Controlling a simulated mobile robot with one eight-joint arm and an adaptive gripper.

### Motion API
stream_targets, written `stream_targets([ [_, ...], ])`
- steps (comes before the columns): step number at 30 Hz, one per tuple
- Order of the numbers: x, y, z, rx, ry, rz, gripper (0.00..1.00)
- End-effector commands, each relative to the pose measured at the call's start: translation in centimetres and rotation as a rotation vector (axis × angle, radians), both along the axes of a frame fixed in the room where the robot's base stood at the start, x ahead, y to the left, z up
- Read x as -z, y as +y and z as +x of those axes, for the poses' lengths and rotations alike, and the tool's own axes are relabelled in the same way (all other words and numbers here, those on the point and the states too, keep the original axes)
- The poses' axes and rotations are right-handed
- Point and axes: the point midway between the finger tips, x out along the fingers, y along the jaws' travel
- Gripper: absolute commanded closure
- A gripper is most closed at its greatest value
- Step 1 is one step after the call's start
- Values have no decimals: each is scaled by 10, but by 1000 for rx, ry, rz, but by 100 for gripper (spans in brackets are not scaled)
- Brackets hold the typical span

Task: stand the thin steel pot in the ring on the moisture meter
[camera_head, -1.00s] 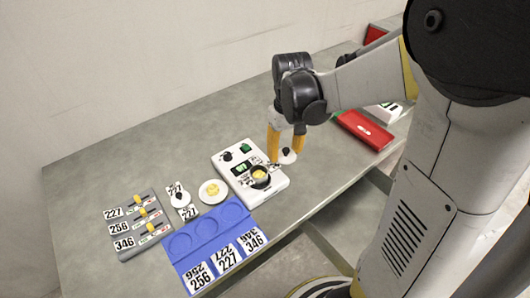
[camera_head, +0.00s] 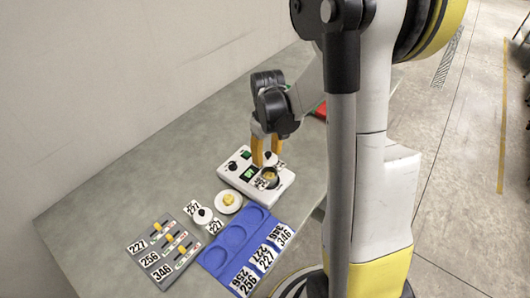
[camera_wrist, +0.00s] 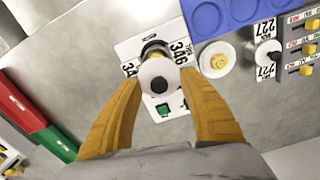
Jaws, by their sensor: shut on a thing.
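My gripper (camera_head: 267,162) is shut on a white disc with a black knob (camera_wrist: 158,77), which looks like a lid; one finger is on each side of it. The white moisture meter (camera_head: 231,174) lies below, with a green switch and a black knob on top. A dark round rim with yellow stuff inside (camera_head: 269,176), seemingly the steel pot, is on the meter, below the disc. The wrist view shows its metal rim (camera_wrist: 154,46), partly hidden by the disc, between tags reading 346. I cannot tell whether it sits in the ring.
A white saucer with a yellow piece (camera_head: 229,203) and a white knobbed pot or lid by 227 tags (camera_head: 202,215) lie left of the meter. A blue tray (camera_head: 229,240) with round hollows and a grey slider panel (camera_head: 165,252) stand nearer. Red and green items (camera_wrist: 28,115) lie beyond.

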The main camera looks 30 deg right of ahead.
Motion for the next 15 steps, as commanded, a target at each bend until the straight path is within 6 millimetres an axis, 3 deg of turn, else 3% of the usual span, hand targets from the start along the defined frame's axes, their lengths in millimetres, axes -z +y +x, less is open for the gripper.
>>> stream_targets([
  [15,48,0,0,1,0,0,65],
])
